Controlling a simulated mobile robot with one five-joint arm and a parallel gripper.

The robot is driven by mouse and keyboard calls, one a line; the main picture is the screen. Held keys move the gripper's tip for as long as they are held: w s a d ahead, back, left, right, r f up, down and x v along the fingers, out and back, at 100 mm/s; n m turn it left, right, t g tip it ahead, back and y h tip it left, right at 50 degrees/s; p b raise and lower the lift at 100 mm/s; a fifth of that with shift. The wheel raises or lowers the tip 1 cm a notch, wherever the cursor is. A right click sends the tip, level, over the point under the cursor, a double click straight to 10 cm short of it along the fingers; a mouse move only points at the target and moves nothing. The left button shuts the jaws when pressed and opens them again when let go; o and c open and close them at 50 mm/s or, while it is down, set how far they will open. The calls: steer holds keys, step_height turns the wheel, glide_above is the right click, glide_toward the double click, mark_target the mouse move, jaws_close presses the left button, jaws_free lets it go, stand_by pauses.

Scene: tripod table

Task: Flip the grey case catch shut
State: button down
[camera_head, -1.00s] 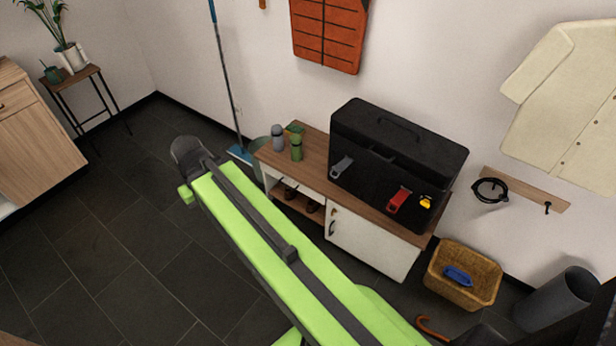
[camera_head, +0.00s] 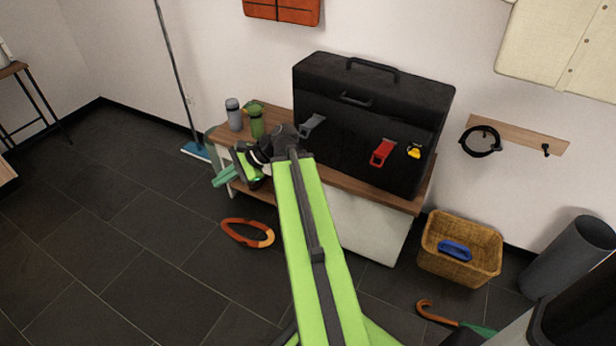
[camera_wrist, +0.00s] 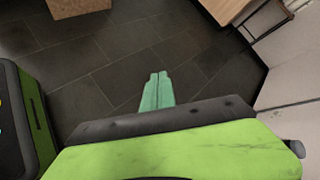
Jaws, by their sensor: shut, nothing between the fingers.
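The black case (camera_head: 370,125) stands on the low wooden-topped cabinet (camera_head: 345,180) against the wall. The grey catch (camera_head: 312,124) is on the left of the case's front and sticks outward. A red catch (camera_head: 383,152) and a small yellow catch or tag (camera_head: 414,151) are farther right on the same front. My gripper (camera_head: 222,179) is left of the cabinet's front, apart from the grey catch, and points left, away from the case. In the wrist view its green fingers (camera_wrist: 157,92) are together with nothing between them, over the dark floor.
A grey bottle (camera_head: 234,115) and a green bottle (camera_head: 256,122) stand on the cabinet left of the case. A wicker basket (camera_head: 483,262) with a blue item sits on the floor at right. An orange loop (camera_head: 247,232) lies on the floor. The floor at left is clear.

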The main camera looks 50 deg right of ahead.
mark_target(311, 126)
steer(key=s+d+f+m+t+h+b, duration=0.1)
steer(key=s+d+f+m+t+b, duration=0.15)
steer(key=d+f+m+b, duration=0.35)
steer(key=s+d+f+m+t+b, duration=0.2)
steer(key=d+m+t+b, duration=0.15)
steer(key=d+b, duration=0.45)
steer(key=s+d+m+t+h+b, duration=0.4)
steer(key=s+d+m+t+b, duration=0.3)
steer(key=s+d, duration=0.5)
steer(key=d+m+b, duration=0.2)
steer(key=d, duration=0.1)
steer(key=shift+s+d+m, duration=0.3)
steer(key=shift+s+m, duration=0.05)
steer(key=shift+r, duration=0.1)
steer(key=w+r+p, duration=0.6)
steer(key=w, duration=0.3)
steer(key=shift+w+a+h, duration=0.15)
steer(key=shift+w+h, duration=0.25)
